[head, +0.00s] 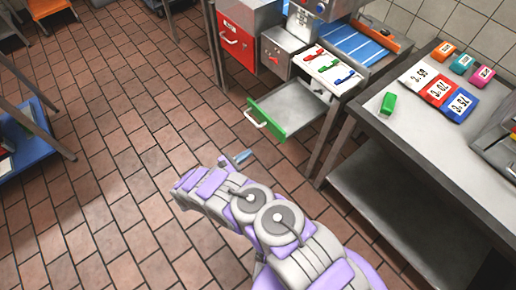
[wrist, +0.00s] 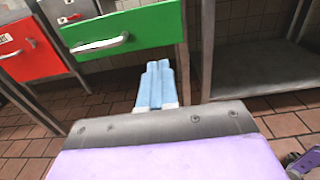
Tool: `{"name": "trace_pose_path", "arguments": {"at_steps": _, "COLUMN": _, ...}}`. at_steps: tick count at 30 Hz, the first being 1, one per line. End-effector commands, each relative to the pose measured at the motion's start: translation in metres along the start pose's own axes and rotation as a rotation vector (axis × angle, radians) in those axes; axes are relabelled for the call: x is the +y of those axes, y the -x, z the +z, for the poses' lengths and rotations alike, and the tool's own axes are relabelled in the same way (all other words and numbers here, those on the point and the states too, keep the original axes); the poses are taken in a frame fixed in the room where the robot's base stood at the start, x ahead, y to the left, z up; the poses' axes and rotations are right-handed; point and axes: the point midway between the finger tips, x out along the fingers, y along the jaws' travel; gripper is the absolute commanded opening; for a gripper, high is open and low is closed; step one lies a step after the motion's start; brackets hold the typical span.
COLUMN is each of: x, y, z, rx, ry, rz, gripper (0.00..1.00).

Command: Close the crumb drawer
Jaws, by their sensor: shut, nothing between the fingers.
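The crumb drawer with a green front (head: 266,122) stands pulled out below the machine in the head view. Its grey tray (head: 298,103) shows behind the front, and a white handle (head: 256,113) is fixed on it. In the wrist view the green front (wrist: 150,28) spans the top, with its handle (wrist: 99,44) left of centre. My gripper (head: 243,156) is in front of the drawer and lower in the head view. In the wrist view its light blue fingers (wrist: 157,84) are together and empty, pointing toward the area below the green front, with no clear contact.
A red drawer front (head: 237,42) is left of the green one. A metal table (head: 450,155) with colored blocks and a lower shelf (head: 385,190) stands at the right. A blue cart (head: 35,150) is at far left. Tiled floor (head: 110,130) between is open.

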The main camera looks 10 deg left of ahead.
Motion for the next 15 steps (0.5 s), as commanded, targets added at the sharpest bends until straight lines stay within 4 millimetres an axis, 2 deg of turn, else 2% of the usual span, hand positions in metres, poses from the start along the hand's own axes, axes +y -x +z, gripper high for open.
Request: {"name": "trace_pose_path", "arguments": {"at_steps": 15, "x": -0.004, "y": -0.099, "z": 0.001, "rx": 0.004, "ry": -0.006, "rz": -0.004, "gripper": 0.0}}
